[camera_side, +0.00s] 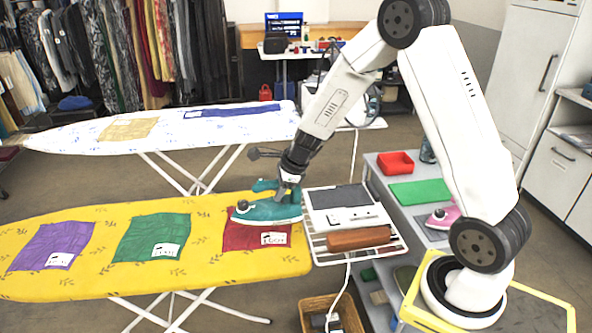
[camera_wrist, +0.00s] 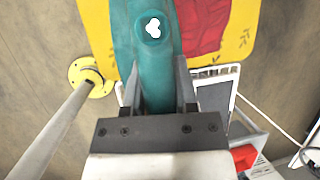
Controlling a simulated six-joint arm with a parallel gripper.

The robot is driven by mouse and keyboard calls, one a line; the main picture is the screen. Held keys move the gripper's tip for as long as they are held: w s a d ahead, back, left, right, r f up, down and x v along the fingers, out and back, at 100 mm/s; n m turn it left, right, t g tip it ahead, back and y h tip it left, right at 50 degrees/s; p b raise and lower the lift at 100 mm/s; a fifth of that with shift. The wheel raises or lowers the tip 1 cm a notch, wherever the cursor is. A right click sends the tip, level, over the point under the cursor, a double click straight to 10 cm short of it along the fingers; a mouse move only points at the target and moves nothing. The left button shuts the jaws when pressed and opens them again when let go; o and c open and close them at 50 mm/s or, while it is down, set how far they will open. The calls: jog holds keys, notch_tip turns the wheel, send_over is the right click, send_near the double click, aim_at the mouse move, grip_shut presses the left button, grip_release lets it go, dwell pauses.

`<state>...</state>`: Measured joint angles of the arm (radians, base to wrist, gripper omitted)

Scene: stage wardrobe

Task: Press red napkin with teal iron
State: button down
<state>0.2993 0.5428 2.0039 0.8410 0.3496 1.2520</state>
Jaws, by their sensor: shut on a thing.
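The teal iron (camera_side: 268,209) is at the right end of the yellow ironing board (camera_side: 90,284), over the red napkin (camera_side: 240,238). My gripper (camera_side: 288,186) is shut on the iron's handle from above. In the wrist view the iron (camera_wrist: 146,62) sits between the fingers of my gripper (camera_wrist: 158,95), and the red napkin (camera_wrist: 203,28) shows to its right. The iron covers the napkin's upper part in the side view; a white label shows on the napkin's lower part. I cannot tell for sure whether the soleplate touches the cloth.
A purple napkin (camera_side: 52,246) and a green napkin (camera_side: 150,238) lie further left on the board. A wire rack (camera_side: 402,246) with a brown block (camera_side: 358,238) adjoins the right end. A pink iron (camera_side: 442,217) stands on the grey table. A white board (camera_side: 60,141) stands behind.

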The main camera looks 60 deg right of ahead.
aim_at(282, 203)
jog(key=shift+f, duration=0.1)
jog(key=shift+f, duration=3.1)
jog(key=shift+r, duration=0.1)
jog(key=shift+r, duration=2.15)
jog(key=shift+f, duration=0.15)
